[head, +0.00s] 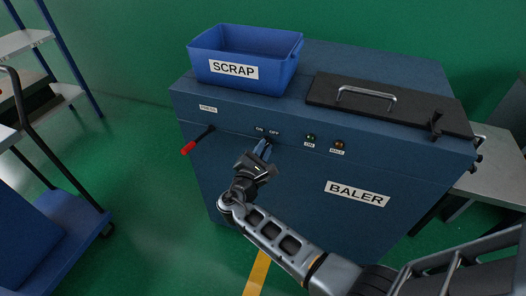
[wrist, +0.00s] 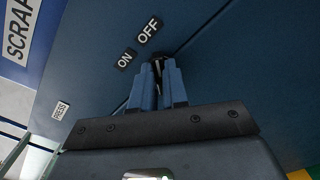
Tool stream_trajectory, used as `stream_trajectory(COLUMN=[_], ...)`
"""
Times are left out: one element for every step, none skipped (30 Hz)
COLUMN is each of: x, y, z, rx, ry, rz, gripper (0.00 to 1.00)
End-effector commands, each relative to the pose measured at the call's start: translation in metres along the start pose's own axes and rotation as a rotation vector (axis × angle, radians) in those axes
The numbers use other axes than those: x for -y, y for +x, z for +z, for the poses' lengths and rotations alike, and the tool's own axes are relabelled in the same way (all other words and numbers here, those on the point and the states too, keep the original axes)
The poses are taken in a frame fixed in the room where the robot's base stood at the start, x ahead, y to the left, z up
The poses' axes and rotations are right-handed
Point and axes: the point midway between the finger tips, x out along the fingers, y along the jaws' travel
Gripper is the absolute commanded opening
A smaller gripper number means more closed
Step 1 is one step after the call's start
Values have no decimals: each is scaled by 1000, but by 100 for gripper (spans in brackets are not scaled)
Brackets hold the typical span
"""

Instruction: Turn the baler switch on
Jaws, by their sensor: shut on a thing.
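The blue baler (head: 230,178) stands in the middle of the head view, with ON and OFF labels (head: 267,131) on its front. In the wrist view the ON label (wrist: 125,60) and OFF label (wrist: 148,29) sit just beyond my fingertips. My gripper (head: 264,146) is at the baler front, just below these labels. In the wrist view its two blue fingers (wrist: 159,76) are shut on the small dark switch (wrist: 157,66). The fingers hide most of the switch, so I cannot tell which way it points.
A red-tipped press lever (head: 188,147) sticks out left of my gripper. Two small indicator lights (head: 325,140) are to the right. A blue scrap bin (head: 283,75) and a dark lid (head: 385,107) are on top. A blue cart (head: 65,235) stands at the left.

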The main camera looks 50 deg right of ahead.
Motion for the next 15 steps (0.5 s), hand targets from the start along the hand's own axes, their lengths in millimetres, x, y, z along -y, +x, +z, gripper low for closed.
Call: stream_trajectory(x=[4,4,5,5,5,5,5,6,6,6,7,7,7,8,8], y=[0,0,0,0,0,0,0,0,0,0,-1,-1,-1,-1,-1], z=[-4,-4,-4,-4,-5,-5,-5,-5,-5,-6,-6,-6,-6,-6,-6], rx=[1,1,1,1,2,2,2,2,2,1,2,2,2,1,1], ry=[34,57,89,116,142,179,208,236,275,304,332,370,398,427,465], rz=[0,0,0,0,0,1,1,0,0,0,0,1,1,0,0], gripper=[0,0,0,0,0,0,0,0,0,0,0,0,0,0,0])
